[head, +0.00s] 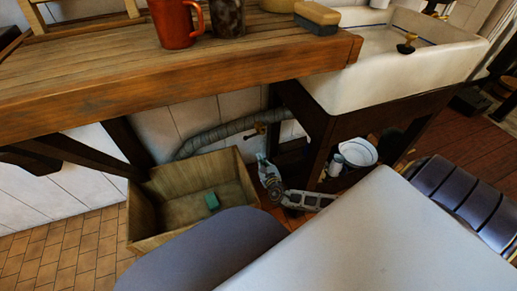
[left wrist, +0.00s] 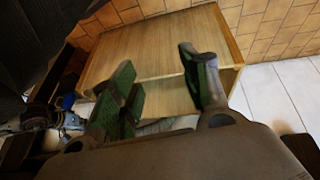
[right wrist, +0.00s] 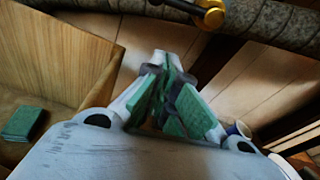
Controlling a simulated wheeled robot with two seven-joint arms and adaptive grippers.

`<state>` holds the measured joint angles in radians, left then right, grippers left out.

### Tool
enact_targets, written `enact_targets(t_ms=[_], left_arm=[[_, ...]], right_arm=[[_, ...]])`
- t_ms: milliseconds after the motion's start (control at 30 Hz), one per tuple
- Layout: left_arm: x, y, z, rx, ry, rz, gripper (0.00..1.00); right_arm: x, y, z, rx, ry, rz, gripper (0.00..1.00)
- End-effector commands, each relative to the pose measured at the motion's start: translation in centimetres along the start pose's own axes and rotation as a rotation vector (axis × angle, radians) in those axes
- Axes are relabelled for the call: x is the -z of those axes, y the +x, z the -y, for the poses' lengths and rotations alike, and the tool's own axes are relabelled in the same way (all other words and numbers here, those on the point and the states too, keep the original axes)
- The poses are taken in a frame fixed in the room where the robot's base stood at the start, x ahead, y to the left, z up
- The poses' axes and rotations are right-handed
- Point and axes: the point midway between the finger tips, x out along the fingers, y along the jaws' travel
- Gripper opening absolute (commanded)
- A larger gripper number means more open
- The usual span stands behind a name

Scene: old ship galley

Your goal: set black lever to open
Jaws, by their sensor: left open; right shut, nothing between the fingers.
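A brass-coloured valve fitting (head: 260,129) sits on the grey hose under the counter, left of the sink. In the right wrist view a yellow ring-shaped fitting (right wrist: 213,17) with a dark, lever-like bar (right wrist: 184,6) shows at the top edge, partly cut off. I cannot tell the lever's setting. My right gripper (head: 263,163) is shut and empty, below the fitting and apart from it; its closed fingers (right wrist: 168,62) point toward the hose in the right wrist view. My left gripper (left wrist: 162,88) is open and empty before a wooden box.
The wooden crate (head: 160,243) holds a green block (head: 212,201), left of my right gripper. The wrapped hose (head: 215,134) runs behind it. The wooden counter (head: 180,80) overhangs, with a red mug (head: 175,25) on top. The white sink (head: 400,62) stands right; a white bowl (head: 357,152) is beneath.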

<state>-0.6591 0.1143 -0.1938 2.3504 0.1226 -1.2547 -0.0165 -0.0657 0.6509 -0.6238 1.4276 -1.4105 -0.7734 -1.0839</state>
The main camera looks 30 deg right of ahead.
Motion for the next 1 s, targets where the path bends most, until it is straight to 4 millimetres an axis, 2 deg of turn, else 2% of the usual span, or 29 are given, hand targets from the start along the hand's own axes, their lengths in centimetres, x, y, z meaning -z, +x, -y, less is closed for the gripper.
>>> enact_targets(t_ms=[167, 367, 700, 1000], left_arm=[[-0.2, 1.0, -0.1, -0.008, -0.004, -0.017, 0.46], [-1.4, 3.0, -0.2, -0.026, -0.015, -0.030, 0.46], [-2.0, 5.6, -0.4, -0.051, -0.037, -0.087, 0.46], [-2.5, 7.4, -0.5, -0.067, -0.057, -0.126, 0.46]], right_arm=[[0.1, 1.2, 0.0, 0.002, 0.001, 0.001, 0.00], [0.1, 3.3, 0.0, 0.002, 0.001, 0.001, 0.00], [0.1, 6.8, 0.0, 0.001, 0.001, 0.001, 0.00], [0.1, 9.1, 0.0, 0.001, 0.001, 0.000, 0.00]])
